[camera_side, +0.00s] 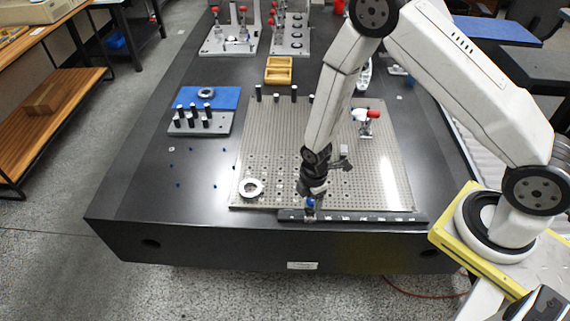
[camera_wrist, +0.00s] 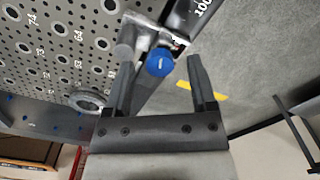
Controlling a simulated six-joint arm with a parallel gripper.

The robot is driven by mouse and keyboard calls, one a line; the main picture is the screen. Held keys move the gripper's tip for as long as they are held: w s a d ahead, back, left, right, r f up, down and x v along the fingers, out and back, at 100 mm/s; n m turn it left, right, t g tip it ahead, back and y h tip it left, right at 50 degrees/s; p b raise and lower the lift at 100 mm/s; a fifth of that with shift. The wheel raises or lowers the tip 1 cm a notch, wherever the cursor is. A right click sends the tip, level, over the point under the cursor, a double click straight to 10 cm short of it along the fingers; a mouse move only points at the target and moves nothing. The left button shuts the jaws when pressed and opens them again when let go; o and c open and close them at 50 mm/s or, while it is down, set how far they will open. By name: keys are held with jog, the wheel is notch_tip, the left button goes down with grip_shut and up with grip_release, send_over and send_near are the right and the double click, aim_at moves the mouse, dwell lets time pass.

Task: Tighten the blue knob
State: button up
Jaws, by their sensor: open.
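The blue knob (camera_wrist: 159,62) sits on a small metal fitting at the edge of the perforated plate (camera_wrist: 70,45). In the side view the knob (camera_side: 310,203) shows as a small blue spot just below my gripper (camera_side: 313,192), near the plate's front edge. In the wrist view my gripper (camera_wrist: 158,85) is open, with the knob ahead of and roughly between its two fingers, nearer the left one. No contact with the knob can be made out. The far side of the knob and most of its fitting are hidden.
A dark numbered rail (camera_side: 370,217) runs along the plate's front edge. A red-handled clamp (camera_side: 366,122) stands at the right. Black pins (camera_side: 294,94) line the plate's back edge. The table's left front is mostly clear.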

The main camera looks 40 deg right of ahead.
aim_at(311, 201)
jog(key=shift+r, duration=3.8)
jog(key=n, duration=0.3)
jog(key=shift+n, duration=0.4)
jog(key=n, duration=0.5)
jog(key=shift+f, duration=0.2)
jog(key=shift+f, duration=3.75)
grip_shut()
